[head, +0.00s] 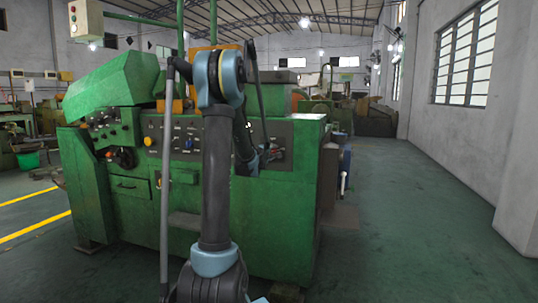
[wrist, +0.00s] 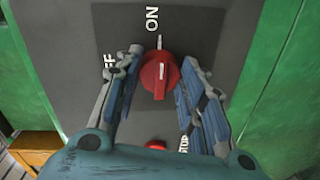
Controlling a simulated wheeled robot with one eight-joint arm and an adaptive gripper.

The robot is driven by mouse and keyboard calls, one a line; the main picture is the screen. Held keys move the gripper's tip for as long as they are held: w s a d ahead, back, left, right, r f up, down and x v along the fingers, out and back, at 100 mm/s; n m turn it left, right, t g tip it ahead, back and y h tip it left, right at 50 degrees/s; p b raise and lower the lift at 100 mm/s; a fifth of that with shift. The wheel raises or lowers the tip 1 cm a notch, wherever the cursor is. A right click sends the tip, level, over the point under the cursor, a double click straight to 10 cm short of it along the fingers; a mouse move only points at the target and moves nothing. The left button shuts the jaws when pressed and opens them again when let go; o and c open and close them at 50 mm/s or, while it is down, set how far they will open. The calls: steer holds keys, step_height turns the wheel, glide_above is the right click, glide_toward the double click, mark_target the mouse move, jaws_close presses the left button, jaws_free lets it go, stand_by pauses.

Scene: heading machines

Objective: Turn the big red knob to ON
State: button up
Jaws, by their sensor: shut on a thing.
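The big red knob (wrist: 158,76) sits on a dark grey plate on the machine in the wrist view. The white mark on its raised grip stands almost upright in the picture and points up toward the white ON label (wrist: 152,18). The OFF label at its left is partly covered by a finger. My gripper (wrist: 160,72) has one finger on each side of the knob and is shut on it. In the head view my gripper (head: 270,153) is at the right part of the machine's front panel, and my arm hides much of that area.
A second red button (wrist: 156,145) sits below the knob, near a STOP label (wrist: 184,144) partly hidden by my right finger. The green machine (head: 285,225) fills the middle of the head view. Open floor (head: 410,220) lies to its right.

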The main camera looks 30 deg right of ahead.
steer(key=shift+s+f+m, duration=0.1)
steer(key=shift+m, duration=0.2)
steer(key=o, duration=1)
steer(key=shift+o, duration=0.2)
steer(key=v, duration=1.1)
steer(key=shift+s+a, duration=0.3)
